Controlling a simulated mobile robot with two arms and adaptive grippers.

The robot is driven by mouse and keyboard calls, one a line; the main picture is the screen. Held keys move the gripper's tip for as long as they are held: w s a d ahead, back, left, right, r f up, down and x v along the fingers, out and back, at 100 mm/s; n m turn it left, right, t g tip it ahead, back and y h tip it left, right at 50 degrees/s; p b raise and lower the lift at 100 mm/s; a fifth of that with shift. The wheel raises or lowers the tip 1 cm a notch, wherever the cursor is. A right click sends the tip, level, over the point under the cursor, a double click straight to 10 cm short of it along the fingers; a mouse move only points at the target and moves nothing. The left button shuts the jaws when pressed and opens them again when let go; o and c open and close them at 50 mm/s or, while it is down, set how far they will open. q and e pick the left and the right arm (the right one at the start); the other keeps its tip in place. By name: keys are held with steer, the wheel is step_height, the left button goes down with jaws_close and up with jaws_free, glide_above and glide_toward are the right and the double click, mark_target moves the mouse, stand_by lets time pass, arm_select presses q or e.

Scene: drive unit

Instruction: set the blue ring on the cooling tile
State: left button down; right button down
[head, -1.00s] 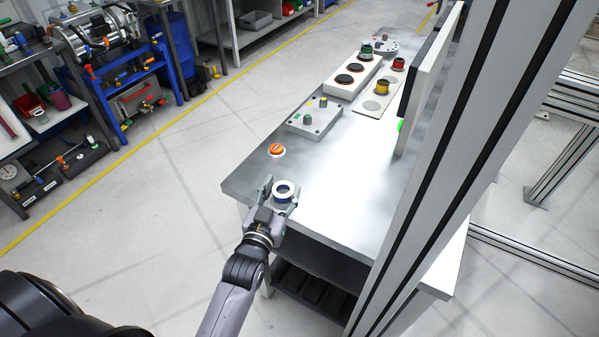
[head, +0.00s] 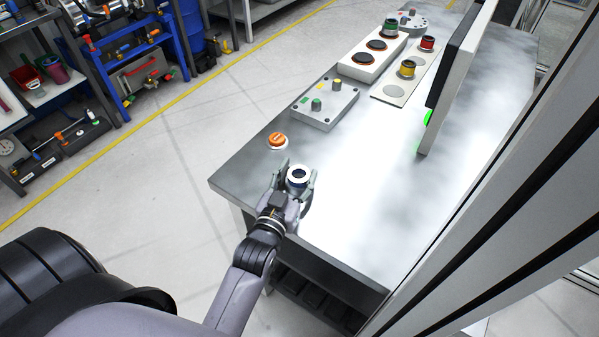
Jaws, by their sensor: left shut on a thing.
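The cooling tile seems to be the flat beige plate (head: 381,96) with grey round spots, farther back. A yellow ring (head: 407,69) and a red ring (head: 427,44) stand on that plate, and its nearest spot is bare. My right gripper is not in view.
An orange button (head: 277,140) sits left of the held ring. A grey box with knobs (head: 325,104) and a white block with dark discs (head: 358,68), carrying a green ring (head: 390,29), stand behind. An upright panel (head: 455,80) rises at the right. The table's middle is clear.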

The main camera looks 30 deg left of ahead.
arm_select(q)
steer(key=shift+s+r, duration=0.15)
steer(key=shift+r, duration=0.05)
steer(key=c, duration=1.2)
jaws_free()
steer(key=shift+f, duration=0.25)
steer(key=shift+o, duration=2.2)
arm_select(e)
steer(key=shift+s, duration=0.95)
